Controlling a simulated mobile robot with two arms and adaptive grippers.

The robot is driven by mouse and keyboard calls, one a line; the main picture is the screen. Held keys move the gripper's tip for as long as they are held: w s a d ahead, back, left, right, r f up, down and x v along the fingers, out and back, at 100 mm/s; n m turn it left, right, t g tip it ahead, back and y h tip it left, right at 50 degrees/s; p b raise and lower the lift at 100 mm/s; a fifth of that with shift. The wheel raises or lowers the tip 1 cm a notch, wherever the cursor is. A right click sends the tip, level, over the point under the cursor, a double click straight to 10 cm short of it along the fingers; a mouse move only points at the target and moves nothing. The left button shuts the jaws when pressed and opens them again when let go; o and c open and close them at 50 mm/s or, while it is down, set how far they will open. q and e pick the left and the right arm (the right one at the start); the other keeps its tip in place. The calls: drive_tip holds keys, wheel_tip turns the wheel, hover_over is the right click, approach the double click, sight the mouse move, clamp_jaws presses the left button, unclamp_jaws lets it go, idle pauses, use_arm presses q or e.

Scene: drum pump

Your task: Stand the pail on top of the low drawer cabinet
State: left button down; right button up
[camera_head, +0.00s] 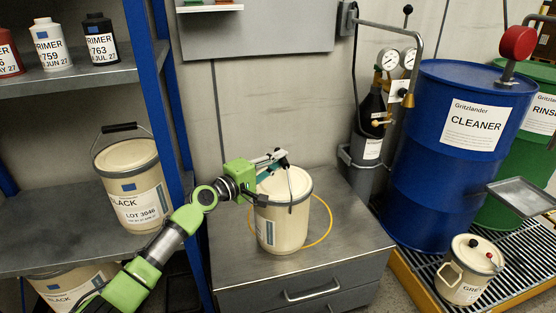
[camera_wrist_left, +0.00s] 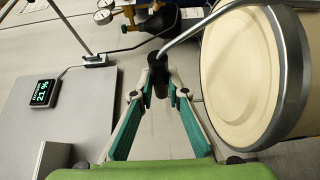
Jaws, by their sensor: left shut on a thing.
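The cream pail (camera_head: 281,222) with a grey rim and a pale lid is at the low drawer cabinet (camera_head: 355,225), over its grey top. It looks roughly upright; I cannot tell whether its base touches the top. My left gripper (camera_head: 280,160) is above the lid, shut on the pail's raised wire handle. In the left wrist view, my left gripper (camera_wrist_left: 158,88) closes around the dark handle grip (camera_wrist_left: 157,72), and the pail's lid (camera_wrist_left: 240,70) fills the right side. My right gripper is not in view.
A yellow ring (camera_head: 331,222) marks the cabinet top, partly hidden by the pail. A blue-post shelf (camera_head: 165,110) with another pail (camera_head: 130,180) stands left. A gas cylinder (camera_head: 372,125), a blue cleaner drum (camera_head: 430,150) and a small can (camera_head: 465,275) are right.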

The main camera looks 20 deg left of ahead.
use_arm(q)
drive_tip(key=shift+a+r, duration=0.1)
drive_tip(key=shift+r, duration=0.45)
drive_tip(key=c, duration=2.2)
unclamp_jaws()
drive_tip(key=shift+f, duration=0.55)
drive_tip(key=shift+o, duration=1.1)
drive_tip(key=shift+s+r, duration=0.15)
